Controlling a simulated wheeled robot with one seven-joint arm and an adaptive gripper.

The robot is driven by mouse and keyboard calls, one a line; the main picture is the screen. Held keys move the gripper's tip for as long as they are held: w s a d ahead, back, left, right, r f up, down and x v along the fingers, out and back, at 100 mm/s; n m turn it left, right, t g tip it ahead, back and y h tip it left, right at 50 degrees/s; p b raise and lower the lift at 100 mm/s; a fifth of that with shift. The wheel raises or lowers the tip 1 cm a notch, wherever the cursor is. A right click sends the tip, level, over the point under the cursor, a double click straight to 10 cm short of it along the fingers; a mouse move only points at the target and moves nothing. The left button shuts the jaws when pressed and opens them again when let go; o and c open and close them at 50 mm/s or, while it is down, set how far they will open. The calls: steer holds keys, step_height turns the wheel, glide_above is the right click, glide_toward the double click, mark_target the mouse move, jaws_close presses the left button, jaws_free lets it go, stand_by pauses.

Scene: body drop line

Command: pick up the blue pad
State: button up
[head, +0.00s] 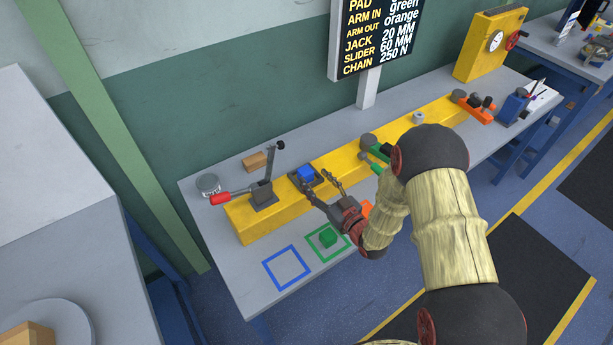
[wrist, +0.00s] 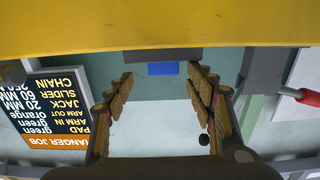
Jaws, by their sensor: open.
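The blue pad (head: 306,172) is a small blue block on a dark holder (head: 295,182) on the yellow beam (head: 330,163). In the wrist view the pad (wrist: 163,68) shows as a blue patch below the dark holder edge, between the fingers and beyond their tips. My gripper (head: 320,186) is open and empty, in front of and slightly right of the pad in the head view. Its fingers (wrist: 160,78) are spread in the wrist view, one on each side of the pad. I see no contact with the pad.
A lever clamp with a red handle (head: 222,198) stands left of the pad. A green block (head: 328,238) lies in a green square; the blue square (head: 286,267) beside it is empty. A sign (head: 372,38) stands behind. Green parts (head: 378,153) sit to the right on the beam.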

mark_target(309, 175)
steer(key=shift+a+b+x, duration=0.2)
steer(key=shift+b+x, duration=0.3)
steer(key=shift+x, duration=2.6)
steer(key=shift+s+f, duration=0.1)
steer(key=shift+s, duration=0.05)
steer(key=shift+c, duration=0.6)
steer(key=c, duration=1.1)
steer(key=shift+c, duration=0.5)
